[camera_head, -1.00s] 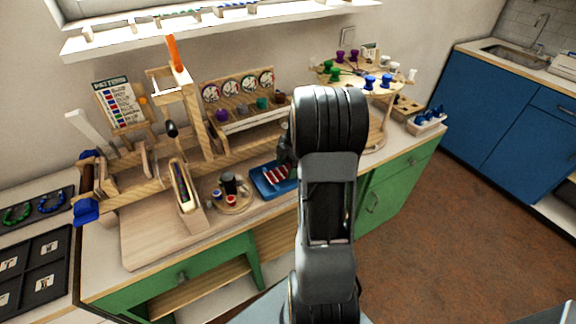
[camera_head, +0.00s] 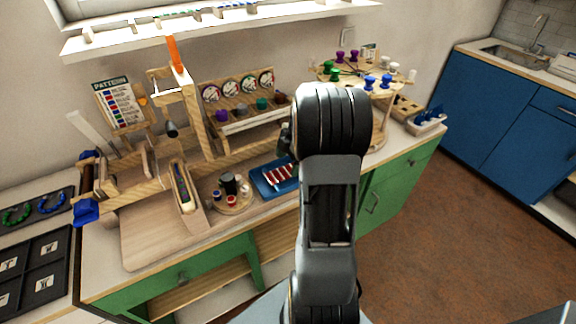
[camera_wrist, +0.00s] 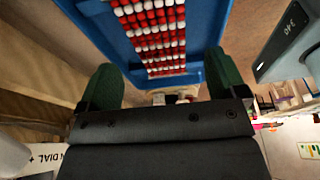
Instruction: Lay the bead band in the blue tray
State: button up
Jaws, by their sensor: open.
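The bead band (camera_wrist: 155,35), a woven strip of red and white beads, lies in the blue tray (camera_wrist: 207,20) in the wrist view. In the head view the band (camera_head: 279,176) also shows inside the blue tray (camera_head: 258,184), partly hidden behind my arm. My gripper (camera_wrist: 165,80) is open, its two dark green fingers spread apart on either side of the band's near end. Nothing is seen between the fingers' grip. In the head view the gripper is mostly hidden by my arm.
A round wooden holder (camera_head: 236,207) with small cups stands left of the tray. A wooden loom frame (camera_head: 150,175) stands further left. A round stand with colored pegs (camera_head: 365,78) is at the back right. The bare board (camera_head: 150,235) at front left is clear.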

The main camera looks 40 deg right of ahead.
jog(key=v, duration=0.9)
jog(key=s+a+r+m+h, duration=0.25)
jog(key=a+m, duration=0.45)
jog(key=a, duration=0.7)
jog(key=s+a+f+m+t, duration=0.3)
jog(key=s+a+m, duration=0.6)
jog(key=shift+s+a, duration=0.2)
jog(key=shift+a, duration=0.2)
notch_tip(320, 180, up, 4)
jog(key=p, duration=0.3)
jog(key=shift+f+h, duration=0.1)
jog(key=shift+h, duration=0.15)
